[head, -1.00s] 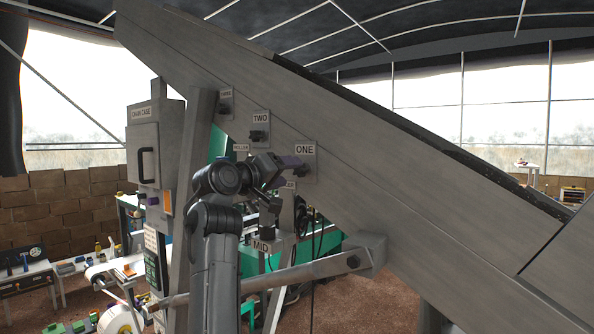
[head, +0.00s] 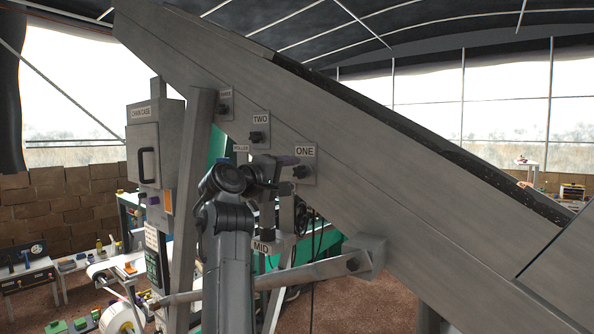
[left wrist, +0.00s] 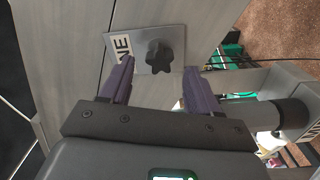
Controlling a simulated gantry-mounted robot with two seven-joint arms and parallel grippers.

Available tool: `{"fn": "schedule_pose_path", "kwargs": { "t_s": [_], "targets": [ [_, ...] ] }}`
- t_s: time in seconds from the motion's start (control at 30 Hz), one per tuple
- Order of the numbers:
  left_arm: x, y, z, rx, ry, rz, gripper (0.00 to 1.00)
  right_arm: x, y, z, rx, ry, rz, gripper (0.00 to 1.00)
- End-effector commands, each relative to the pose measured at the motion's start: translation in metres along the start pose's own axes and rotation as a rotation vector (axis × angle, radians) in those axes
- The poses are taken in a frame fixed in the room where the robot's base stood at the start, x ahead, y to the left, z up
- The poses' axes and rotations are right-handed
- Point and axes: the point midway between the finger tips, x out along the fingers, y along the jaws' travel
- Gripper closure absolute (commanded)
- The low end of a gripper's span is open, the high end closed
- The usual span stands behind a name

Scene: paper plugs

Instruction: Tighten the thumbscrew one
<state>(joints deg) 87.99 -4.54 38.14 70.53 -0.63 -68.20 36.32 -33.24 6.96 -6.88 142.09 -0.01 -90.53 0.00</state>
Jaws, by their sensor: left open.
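Thumbscrew one is a dark lobed knob (left wrist: 159,57) on a grey plate labelled ONE (left wrist: 118,47), fixed to the sloping metal side panel. In the head view the knob (head: 301,171) shows below its label (head: 305,151). My left gripper (left wrist: 158,72) is open, its two purple fingers apart on either side of the knob in the wrist view. The fingertips stop short of the knob; it is not gripped. In the head view my left gripper (head: 270,170) is left of the knob, partly hidden by its own wrist. My right gripper is not in view.
Knobs labelled TWO (head: 257,136) and THREE (head: 223,108) sit higher up the panel to the left. A grey chain case (head: 157,150) stands at left. A block marked MID (head: 263,240) and a slanting bar (head: 300,275) lie below.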

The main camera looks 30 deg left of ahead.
Motion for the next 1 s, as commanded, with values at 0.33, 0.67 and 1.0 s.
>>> {"fn": "schedule_pose_path", "kwargs": {
  "t_s": [0.33,0.67,1.0],
  "targets": [
    [0.018,0.002,-0.001,0.001,-0.001,0.0,0.38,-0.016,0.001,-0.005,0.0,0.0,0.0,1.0],
    [0.029,0.001,0.0,0.001,0.0,0.0,0.38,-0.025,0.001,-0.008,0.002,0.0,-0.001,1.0],
    [0.03,0.0,0.0,0.001,0.0,0.001,0.43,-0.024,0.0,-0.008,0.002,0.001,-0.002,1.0]
  ]
}}
